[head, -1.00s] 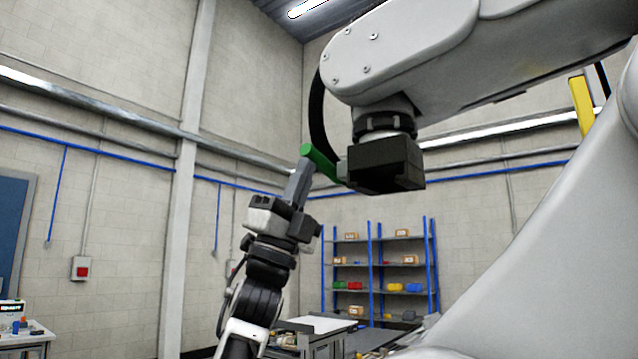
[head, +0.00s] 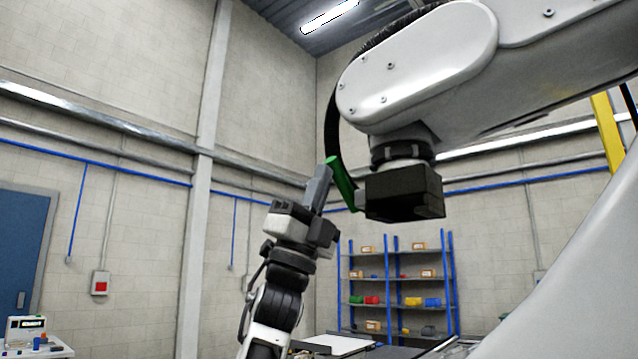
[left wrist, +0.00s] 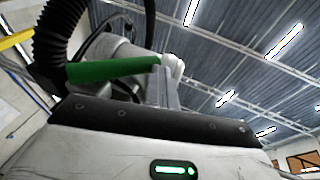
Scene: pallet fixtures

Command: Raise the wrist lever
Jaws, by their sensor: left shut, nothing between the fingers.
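The wrist lever is a green handle (head: 341,183) on the left side of the black wrist block (head: 405,193) of a large white robot arm. It slants steeply, its free end up and to the left. My left gripper (head: 323,172) points up with shut, empty fingers at the lever's free end, seemingly against it. In the left wrist view the green lever (left wrist: 112,69) runs across to the grey fingers (left wrist: 166,82), which overlap its right end; contact cannot be confirmed. My right gripper is not in view.
The large white arm (head: 430,70) hangs over my gripper, with a black hose (head: 333,130) close beside the lever. A blue-framed shelf (head: 400,290) with bins and boxes stands at the back. Open air lies left of my gripper.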

